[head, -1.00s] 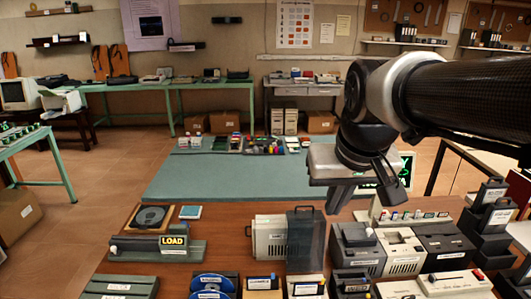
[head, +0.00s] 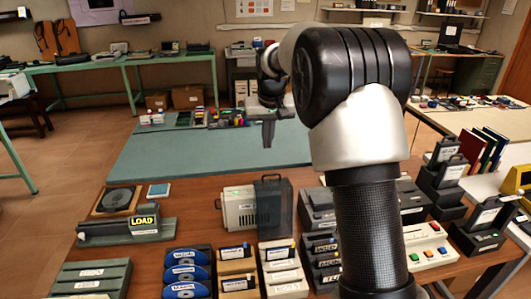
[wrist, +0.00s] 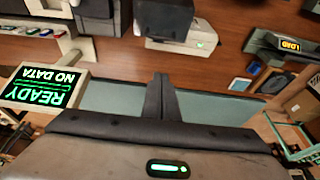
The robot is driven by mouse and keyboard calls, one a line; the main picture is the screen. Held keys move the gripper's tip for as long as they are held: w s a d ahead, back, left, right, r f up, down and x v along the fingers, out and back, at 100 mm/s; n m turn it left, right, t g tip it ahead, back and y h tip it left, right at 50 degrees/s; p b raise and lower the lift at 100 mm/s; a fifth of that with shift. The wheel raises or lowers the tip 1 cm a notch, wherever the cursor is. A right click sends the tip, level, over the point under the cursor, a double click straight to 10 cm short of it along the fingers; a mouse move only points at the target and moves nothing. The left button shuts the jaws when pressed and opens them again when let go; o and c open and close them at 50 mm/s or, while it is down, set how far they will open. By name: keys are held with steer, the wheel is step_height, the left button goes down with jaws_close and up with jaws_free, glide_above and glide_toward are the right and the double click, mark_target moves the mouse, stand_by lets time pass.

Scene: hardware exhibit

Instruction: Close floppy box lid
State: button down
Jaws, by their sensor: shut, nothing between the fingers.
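A beige box (head: 238,210) with a dark smoky panel (head: 273,206) standing upright at its right side is on the brown table; it looks like the floppy box with its lid raised. The box (wrist: 182,38) and the dark panel (wrist: 163,15) also appear near the top of the wrist view. My gripper (head: 267,143) is shut and empty, fingers pointing down, beyond and above the box in the head view. In the wrist view its fingers (wrist: 160,82) are together and apart from the box.
A LOAD unit (head: 128,230) stands left of the box. Disk holders with blue disks (head: 186,275) and beige trays (head: 238,272) are in front. Dark machines and a button panel (head: 428,246) are at the right. A READY sign (wrist: 42,88) is near my gripper. The green mat (head: 190,155) is mostly bare.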

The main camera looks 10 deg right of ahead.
glide_above(268, 180)
steer(key=w, duration=0.4)
step_height(268, 180, down, 9)
steer(key=s, duration=0.3)
steer(key=shift+s+r, duration=0.15)
steer(key=shift+r, duration=0.05)
steer(key=shift+s+f, duration=0.1)
steer(key=shift+s, duration=0.15)
